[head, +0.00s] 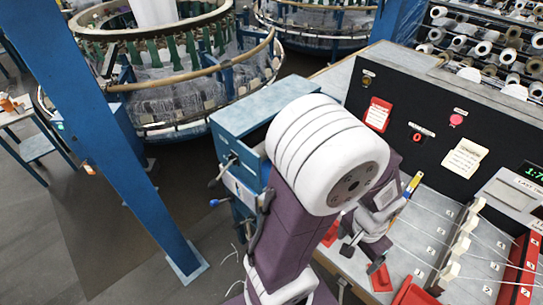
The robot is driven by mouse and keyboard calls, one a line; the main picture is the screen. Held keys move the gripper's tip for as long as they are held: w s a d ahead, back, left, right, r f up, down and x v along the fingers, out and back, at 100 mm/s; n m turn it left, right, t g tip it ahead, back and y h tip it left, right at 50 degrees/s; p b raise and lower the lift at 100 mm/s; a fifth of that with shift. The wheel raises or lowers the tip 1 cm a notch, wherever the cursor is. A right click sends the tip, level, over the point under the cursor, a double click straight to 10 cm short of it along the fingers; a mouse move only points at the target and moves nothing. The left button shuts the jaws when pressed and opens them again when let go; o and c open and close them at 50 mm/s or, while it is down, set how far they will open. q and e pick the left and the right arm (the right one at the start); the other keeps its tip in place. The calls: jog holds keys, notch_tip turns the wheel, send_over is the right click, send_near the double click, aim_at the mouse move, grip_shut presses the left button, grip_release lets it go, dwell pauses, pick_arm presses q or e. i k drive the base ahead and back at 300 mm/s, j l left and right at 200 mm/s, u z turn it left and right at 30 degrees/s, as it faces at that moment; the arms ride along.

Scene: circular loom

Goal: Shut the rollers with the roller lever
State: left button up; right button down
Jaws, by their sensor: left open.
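My left arm reaches over the control console, and its large white joint covers part of it. My left gripper (363,257) points down over the console's near left part, its dark fingertips apart with nothing seen between them. A short handle with a yellow and blue tip (412,185) stands just beyond the gripper; I cannot tell if it is the roller lever. A row of cream-coloured blocks (460,244) with threads running over them lies right of the gripper, apart from it. Rollers cannot be made out clearly. My right gripper is not in view.
A black panel (400,95) with tags and a red button rises behind the console. Red parts (381,278) lie near the gripper. A blue cabinet (262,117) with handles stands left of my arm. A blue post (110,130) and circular looms (180,70) are farther left.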

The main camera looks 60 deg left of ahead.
aim_at(214, 183)
jog(key=u, duration=2.9)
